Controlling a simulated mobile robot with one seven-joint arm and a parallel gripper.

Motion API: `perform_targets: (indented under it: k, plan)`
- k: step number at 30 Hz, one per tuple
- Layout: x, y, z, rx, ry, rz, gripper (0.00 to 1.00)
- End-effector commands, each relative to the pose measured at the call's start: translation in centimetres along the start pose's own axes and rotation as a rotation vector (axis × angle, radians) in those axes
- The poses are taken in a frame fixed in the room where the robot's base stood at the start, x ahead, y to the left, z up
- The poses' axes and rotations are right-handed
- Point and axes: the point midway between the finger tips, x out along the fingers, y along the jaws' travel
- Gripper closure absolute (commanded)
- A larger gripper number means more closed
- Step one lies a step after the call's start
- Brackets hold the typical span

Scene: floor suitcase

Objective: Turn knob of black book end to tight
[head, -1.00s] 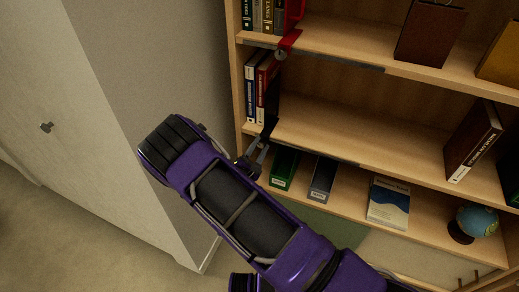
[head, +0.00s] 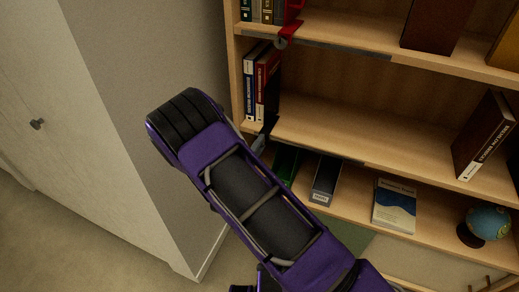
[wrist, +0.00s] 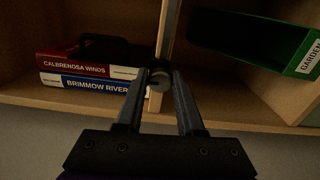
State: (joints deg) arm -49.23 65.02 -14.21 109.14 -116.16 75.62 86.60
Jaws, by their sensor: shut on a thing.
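The black book end (head: 272,102) stands against the right side of the upright books on the middle shelf in the head view. In the wrist view the black book end (wrist: 112,50) lies along the books, and its round grey knob (wrist: 159,79) shows between my fingertips. My gripper (wrist: 161,82) is shut on the knob at the shelf's front edge. In the head view my arm covers most of the gripper, with only a bit of finger (head: 258,144) showing. I cannot tell how tight the knob is.
A red book end (head: 289,31) is on the shelf above. A wall and white cabinet (head: 70,130) stand left of the bookcase.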

Motion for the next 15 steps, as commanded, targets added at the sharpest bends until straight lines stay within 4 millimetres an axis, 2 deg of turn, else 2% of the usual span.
perform_targets:
  k: [15]
  plan:
    - [-0.04,-0.04,-0.04,0.076,0.001,-0.001,1.0]
